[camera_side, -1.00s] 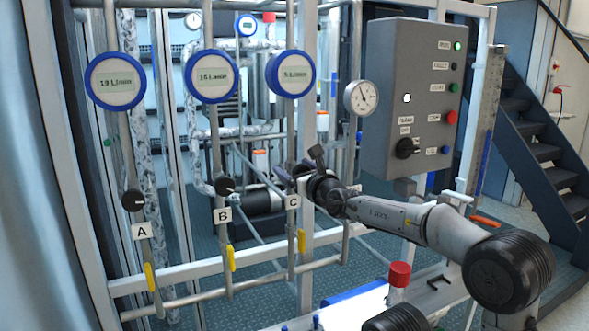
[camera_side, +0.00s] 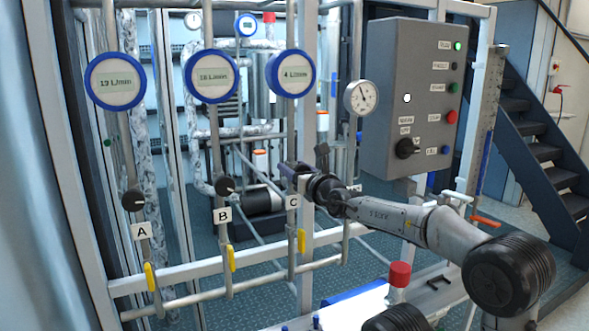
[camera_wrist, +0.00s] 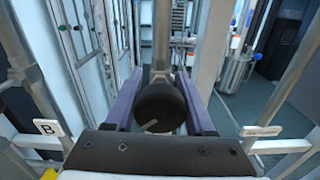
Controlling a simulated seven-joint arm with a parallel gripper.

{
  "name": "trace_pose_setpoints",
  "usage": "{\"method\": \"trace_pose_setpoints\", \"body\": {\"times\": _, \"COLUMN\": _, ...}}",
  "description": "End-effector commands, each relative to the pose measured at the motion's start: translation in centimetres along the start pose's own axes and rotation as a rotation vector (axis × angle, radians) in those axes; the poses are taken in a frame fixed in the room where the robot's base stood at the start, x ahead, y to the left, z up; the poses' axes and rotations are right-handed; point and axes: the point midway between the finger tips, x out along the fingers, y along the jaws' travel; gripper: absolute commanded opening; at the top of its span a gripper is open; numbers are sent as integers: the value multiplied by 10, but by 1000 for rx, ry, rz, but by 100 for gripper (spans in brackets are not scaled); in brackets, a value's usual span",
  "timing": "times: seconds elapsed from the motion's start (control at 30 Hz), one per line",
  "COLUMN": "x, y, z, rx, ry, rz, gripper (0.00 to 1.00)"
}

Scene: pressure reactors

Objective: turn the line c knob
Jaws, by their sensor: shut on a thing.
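The line C knob (camera_wrist: 160,107) is a round black knob with a pale pointer mark, seen in the wrist view between my gripper's two purple fingers. My gripper (camera_wrist: 162,92) is shut on it, with one finger on each side. In the side view my gripper (camera_side: 290,172) is at the line C pipe, just above the C label (camera_side: 293,202), and it hides the knob there. The round blue-rimmed gauge above line C (camera_side: 291,73) appears to read 4 L/min.
Knobs A (camera_side: 133,200) and B (camera_side: 224,186) stand to the left on their own pipes, with gauges above. A grey control box (camera_side: 420,95) is at the right. A yellow valve handle (camera_side: 301,241) hangs below C.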

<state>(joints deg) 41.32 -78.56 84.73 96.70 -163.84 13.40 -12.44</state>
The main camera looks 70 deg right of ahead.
Motion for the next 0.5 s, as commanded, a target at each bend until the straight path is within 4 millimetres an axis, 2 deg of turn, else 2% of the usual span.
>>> {"method": "trace_pose_setpoints", "body": {"times": 0.5, "x": 0, "y": 0, "z": 0, "rx": 304, "ry": 1, "rz": 1, "gripper": 0}}
